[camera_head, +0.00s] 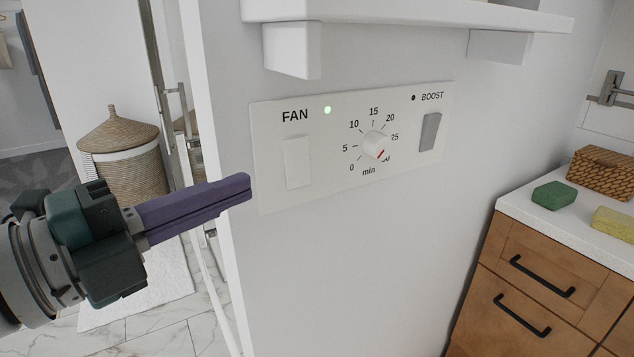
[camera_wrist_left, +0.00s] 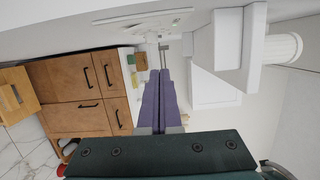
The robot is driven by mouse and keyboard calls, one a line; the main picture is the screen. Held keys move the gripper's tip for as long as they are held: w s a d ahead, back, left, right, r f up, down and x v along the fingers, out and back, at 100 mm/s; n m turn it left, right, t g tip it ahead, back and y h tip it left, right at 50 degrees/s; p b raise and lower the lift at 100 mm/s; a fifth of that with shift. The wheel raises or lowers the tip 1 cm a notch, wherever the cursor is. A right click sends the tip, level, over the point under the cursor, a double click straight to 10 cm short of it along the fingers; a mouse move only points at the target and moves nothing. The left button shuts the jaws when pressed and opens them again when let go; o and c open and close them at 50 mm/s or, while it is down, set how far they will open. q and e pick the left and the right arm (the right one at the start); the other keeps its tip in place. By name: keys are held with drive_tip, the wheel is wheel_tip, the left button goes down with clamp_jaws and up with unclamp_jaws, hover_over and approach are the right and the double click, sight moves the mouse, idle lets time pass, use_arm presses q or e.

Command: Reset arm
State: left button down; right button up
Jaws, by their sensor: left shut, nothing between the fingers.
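My left gripper (camera_head: 248,188) comes in from the left in the head view, its purple fingers together with nothing between them. Its tips are close to the left edge of the white wall panel (camera_head: 275,198), below and left of the FAN switch (camera_head: 298,162). I cannot tell whether they touch the wall. In the left wrist view the shut fingers (camera_wrist_left: 160,72) point away from the camera. My right gripper is not in view.
A white shelf (camera_head: 410,14) juts out above the panel. A wooden cabinet (camera_head: 530,265) with a white top stands at the right, holding a green sponge (camera_head: 554,195), a yellow sponge (camera_head: 615,222) and a woven basket (camera_head: 603,172). A wicker hamper (camera_head: 125,160) stands behind my left arm.

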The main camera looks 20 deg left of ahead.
use_arm(q)
drive_tip(key=shift+s+a, duration=0.1)
drive_tip(key=shift+s, duration=0.25)
idle(0.3)
